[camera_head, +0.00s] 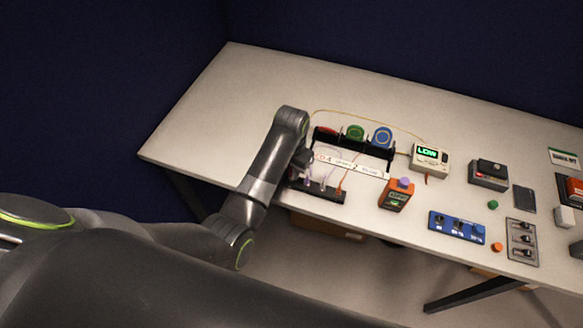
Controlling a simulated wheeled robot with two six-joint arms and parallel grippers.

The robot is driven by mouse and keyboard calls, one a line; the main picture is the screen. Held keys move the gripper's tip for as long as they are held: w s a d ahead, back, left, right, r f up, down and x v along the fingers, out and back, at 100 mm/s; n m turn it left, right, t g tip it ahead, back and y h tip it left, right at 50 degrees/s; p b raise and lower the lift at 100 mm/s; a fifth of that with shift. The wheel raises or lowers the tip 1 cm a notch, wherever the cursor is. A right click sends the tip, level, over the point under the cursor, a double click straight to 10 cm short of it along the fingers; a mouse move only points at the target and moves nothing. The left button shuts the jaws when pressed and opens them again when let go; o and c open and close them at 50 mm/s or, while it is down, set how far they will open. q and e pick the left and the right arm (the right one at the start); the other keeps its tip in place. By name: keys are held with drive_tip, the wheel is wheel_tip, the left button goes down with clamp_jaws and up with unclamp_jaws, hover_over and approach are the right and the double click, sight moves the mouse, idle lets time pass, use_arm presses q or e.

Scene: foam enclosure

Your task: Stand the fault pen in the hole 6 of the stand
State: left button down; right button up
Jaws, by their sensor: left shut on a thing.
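My left gripper (304,163) is shut at the left end of the black stand (328,197), close above it. What it holds, taken to be the fault pen, is mostly hidden by the gripper and too small to make out. The low stand lies along the table's front edge, with a few thin upright pieces at its holes. The hole numbers cannot be read, and I cannot tell whether the held pen touches the stand. My right gripper is not in view.
Behind the stand is a black rack with red, green (355,132) and blue (382,135) spools and a white label strip (362,170). A meter reading LOW (429,157), an orange device (396,196) and a blue switch box (457,226) stand to the right. The table's left part is clear.

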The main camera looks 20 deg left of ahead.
use_arm(q)
drive_tip(key=shift+f+b, duration=0.3)
drive_tip(key=shift+f, duration=0.4)
drive_tip(key=c, duration=1.3)
unclamp_jaws()
drive_tip(key=shift+r+b, duration=0.5)
drive_tip(key=shift+r, duration=3.25)
